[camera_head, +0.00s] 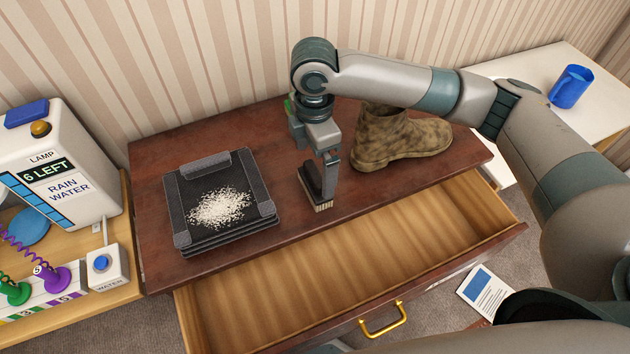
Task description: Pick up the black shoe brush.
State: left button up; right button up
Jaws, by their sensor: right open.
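The black shoe brush (314,188) with pale bristles lies on the dark red-brown dresser top (215,138), near its front edge. My right gripper (324,182) points down over the brush. A finger stands at the brush's right side and hides part of it. The gripper is open; I cannot tell whether the fingers touch the brush. My left gripper is not in the picture.
A brown boot (400,138) stands just right of the gripper. A black tray (175,205) holding white grains lies to the left. The dresser's empty drawer (400,240) is pulled out in front. A blue mug (570,87) stands on a white table at right.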

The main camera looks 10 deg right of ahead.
aim_at(315, 173)
jog(key=shift+s+f+p, duration=0.15)
jog(key=shift+f+p, duration=0.2)
jog(key=shift+f, duration=0.1)
notch_tip(315, 173, down, 3)
jog(key=shift+s+f+p, duration=0.1)
jog(key=shift+s+p, duration=0.05)
jog(key=shift+p, duration=0.45)
jog(key=shift+f, duration=0.55)
jog(key=c, duration=1)
